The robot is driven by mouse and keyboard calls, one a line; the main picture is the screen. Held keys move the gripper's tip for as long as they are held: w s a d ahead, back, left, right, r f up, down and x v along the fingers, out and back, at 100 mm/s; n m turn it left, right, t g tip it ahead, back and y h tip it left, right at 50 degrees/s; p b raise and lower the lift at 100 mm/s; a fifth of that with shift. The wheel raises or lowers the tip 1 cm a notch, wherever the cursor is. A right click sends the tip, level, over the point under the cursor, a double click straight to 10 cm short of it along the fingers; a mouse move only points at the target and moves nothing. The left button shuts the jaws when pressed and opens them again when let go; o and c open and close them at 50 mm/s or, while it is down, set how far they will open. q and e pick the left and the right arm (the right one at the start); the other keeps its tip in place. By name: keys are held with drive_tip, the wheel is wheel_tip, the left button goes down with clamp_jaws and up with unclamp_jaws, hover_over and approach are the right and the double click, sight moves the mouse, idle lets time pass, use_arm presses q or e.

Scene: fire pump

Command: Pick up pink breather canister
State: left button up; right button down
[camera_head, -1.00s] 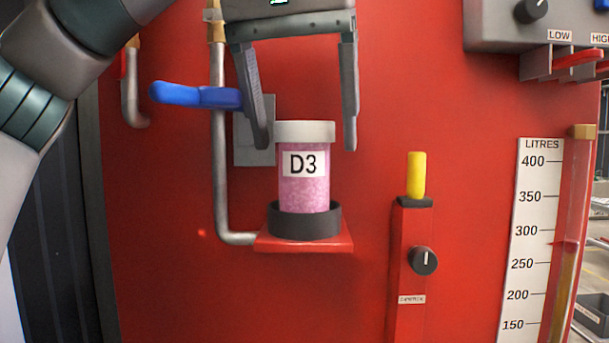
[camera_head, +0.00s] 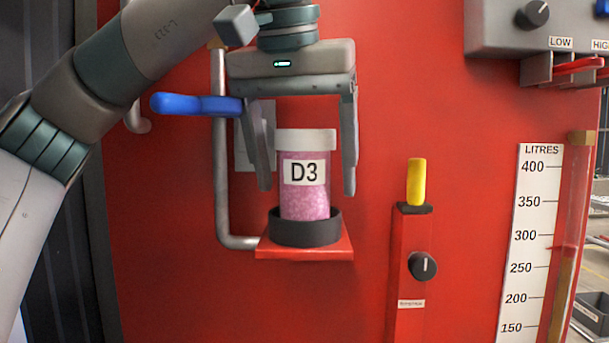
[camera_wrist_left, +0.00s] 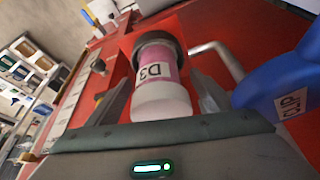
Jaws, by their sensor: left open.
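The pink breather canister (camera_head: 303,205) has a white lid and a "D3" label. It stands upright in a black ring holder (camera_head: 305,232) on a small red shelf (camera_head: 305,252). My left gripper (camera_head: 307,190) is open and points down, with one finger on each side of the canister's upper part. Gaps show between the fingers and the canister. In the left wrist view the canister (camera_wrist_left: 161,95) lies between the two open fingers, lid toward the palm. My right gripper is not in view.
A blue lever (camera_head: 195,104) on a grey pipe (camera_head: 221,170) sits just left of the gripper. A yellow-handled dipstick (camera_head: 416,182) stands on a red post to the right. A LITRES gauge (camera_head: 530,240) and a grey control box (camera_head: 500,30) are farther right.

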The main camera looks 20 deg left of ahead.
sight(305, 136)
use_arm(q)
drive_tip(key=shift+w+f, duration=0.15)
drive_tip(key=shift+f, duration=0.2)
drive_tip(key=c, duration=1.4)
drive_tip(key=shift+o, duration=0.2)
drive_tip(key=shift+r, duration=0.1)
drive_tip(key=shift+r, duration=0.7)
drive_tip(key=b+v, duration=0.1)
drive_tip(key=v, duration=0.2)
drive_tip(key=shift+w+d+r, duration=0.1)
drive_tip(key=shift+d, duration=0.1)
drive_tip(key=s+d+r+b, duration=0.1)
drive_tip(key=s+d+r, duration=0.3)
drive_tip(key=s, duration=0.6)
wheel_tip(305, 136, up, 3)
drive_tip(key=shift+f+b, duration=0.25)
drive_tip(key=shift+b, duration=0.05)
